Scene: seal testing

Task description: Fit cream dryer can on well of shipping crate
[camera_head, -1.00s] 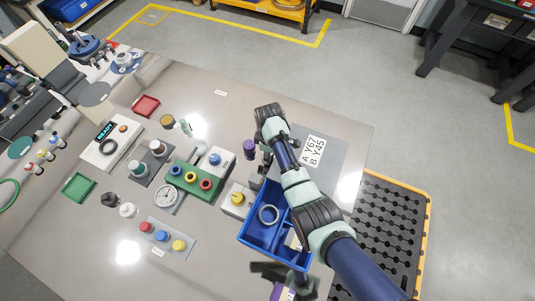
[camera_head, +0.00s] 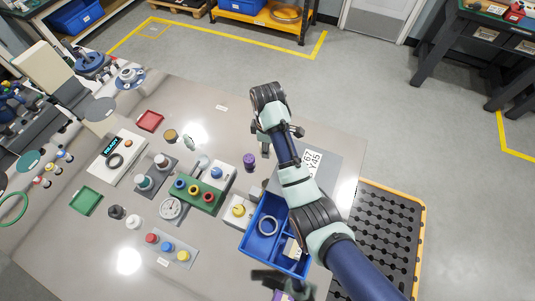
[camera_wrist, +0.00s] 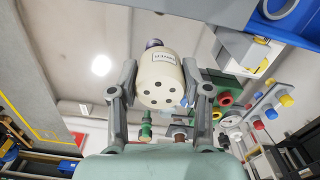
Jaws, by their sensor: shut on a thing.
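The cream dryer can (camera_wrist: 160,80) is between the fingers of my gripper (camera_wrist: 158,76) in the wrist view, with several dark holes in its near face and a printed label on its side. My gripper is shut on it. In the head view my arm largely hides the gripper, and I cannot make out the can there. The blue shipping crate (camera_head: 246,243) stands at the right part of the table, with wells divided by walls. Part of the crate lies behind my arm. It also shows in the wrist view (camera_wrist: 271,31).
A grey plate with a printed label (camera_head: 312,163) lies right of my arm. A white block with a yellow knob (camera_head: 238,210) and a green block with coloured rings (camera_head: 194,190) stand left of the crate.

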